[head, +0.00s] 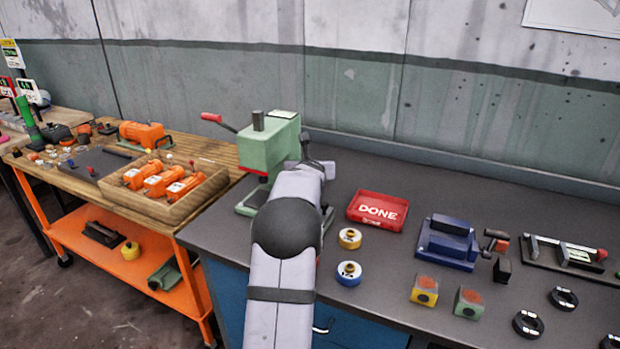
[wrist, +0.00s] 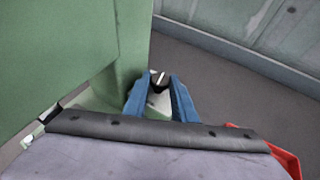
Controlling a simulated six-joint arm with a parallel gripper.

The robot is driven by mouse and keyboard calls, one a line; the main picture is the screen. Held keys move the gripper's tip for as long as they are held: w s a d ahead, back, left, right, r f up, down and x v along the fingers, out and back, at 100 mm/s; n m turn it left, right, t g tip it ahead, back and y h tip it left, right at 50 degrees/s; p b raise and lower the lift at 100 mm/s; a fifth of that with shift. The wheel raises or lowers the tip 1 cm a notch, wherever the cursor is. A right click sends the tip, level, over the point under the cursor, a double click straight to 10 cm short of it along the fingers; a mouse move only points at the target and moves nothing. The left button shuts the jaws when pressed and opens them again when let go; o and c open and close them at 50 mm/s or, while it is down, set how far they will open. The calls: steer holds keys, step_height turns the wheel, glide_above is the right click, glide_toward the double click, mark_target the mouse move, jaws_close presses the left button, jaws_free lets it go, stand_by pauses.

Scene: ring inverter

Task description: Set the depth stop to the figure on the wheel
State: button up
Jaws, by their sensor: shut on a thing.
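A green press (head: 268,150) with a red-handled lever stands at the left end of the dark bench; its green body (wrist: 60,60) fills the left of the wrist view. My gripper (wrist: 158,92) has its blue fingers shut on a small dark knob (wrist: 158,79) with a pale line across its top, beside the press body. Whether this is the depth stop I cannot tell. In the head view my arm hides the fingers and the knob. A yellow-white wheel (head: 349,238) and a blue-white wheel (head: 348,273) lie on the bench; no figure on them is readable.
A red DONE tray (head: 377,211) lies right of my arm. Further right are a blue vise (head: 447,243), yellow (head: 424,290) and green (head: 468,303) blocks and several black rings. A wooden bench (head: 215,152) with orange tools stands left.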

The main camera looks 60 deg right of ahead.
steer(key=shift+w+r+m+g+h+b, duration=0.1)
steer(key=shift+r+m+g+h+b, duration=0.15)
steer(key=shift+m+g+b, duration=0.45)
steer(key=o, duration=1)
steer(key=shift+f, duration=0.1)
steer(key=shift+o, duration=0.2)
steer(key=shift+f, duration=0.1)
steer(key=shift+a, duration=0.2)
steer(key=b+v, duration=0.2)
steer(key=v, duration=0.5)
